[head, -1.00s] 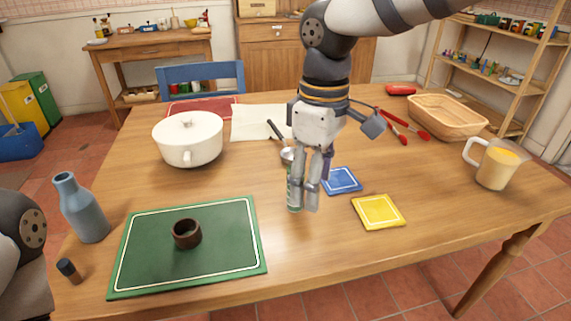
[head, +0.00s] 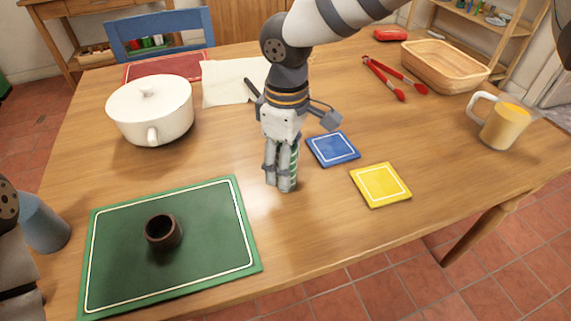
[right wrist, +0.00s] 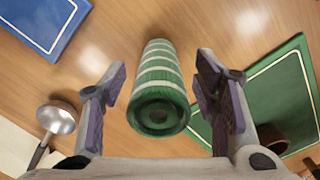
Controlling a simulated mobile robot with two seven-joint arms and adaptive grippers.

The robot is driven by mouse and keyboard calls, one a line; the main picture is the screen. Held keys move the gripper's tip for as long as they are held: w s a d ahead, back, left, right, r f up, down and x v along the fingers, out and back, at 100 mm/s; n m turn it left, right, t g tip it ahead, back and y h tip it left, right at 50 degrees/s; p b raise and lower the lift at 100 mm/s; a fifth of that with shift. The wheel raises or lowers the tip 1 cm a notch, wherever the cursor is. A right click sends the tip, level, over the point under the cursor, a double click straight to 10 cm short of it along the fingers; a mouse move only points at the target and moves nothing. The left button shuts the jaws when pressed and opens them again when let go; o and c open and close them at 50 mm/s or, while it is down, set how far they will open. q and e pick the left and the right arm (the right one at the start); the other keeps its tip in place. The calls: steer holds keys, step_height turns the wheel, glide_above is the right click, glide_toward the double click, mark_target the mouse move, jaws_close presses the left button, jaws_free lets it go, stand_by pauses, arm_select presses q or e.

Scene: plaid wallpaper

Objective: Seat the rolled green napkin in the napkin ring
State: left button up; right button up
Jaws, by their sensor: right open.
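The rolled green napkin with pale stripes (head: 294,160) stands upright on the table, partly hidden behind my right gripper in the head view. My right gripper (head: 281,186) is open and points down at it. In the right wrist view the napkin (right wrist: 160,95) shows between the two spread fingers, with a gap on each side. The dark brown napkin ring (head: 163,243) stands on the green placemat (head: 115,262), left of the gripper. The ring also shows at the right edge of the right wrist view (right wrist: 273,137). My left gripper is out of view.
A blue coaster (head: 333,149) and a yellow coaster (head: 381,185) lie right of the napkin. A white pot (head: 150,112) stands behind the placemat, and a blue bottle (head: 44,224) stands left. The table between napkin and placemat is bare.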

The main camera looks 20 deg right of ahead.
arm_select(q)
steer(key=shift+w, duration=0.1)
arm_select(e)
steer(key=c, duration=1.2)
steer(key=shift+c, duration=0.2)
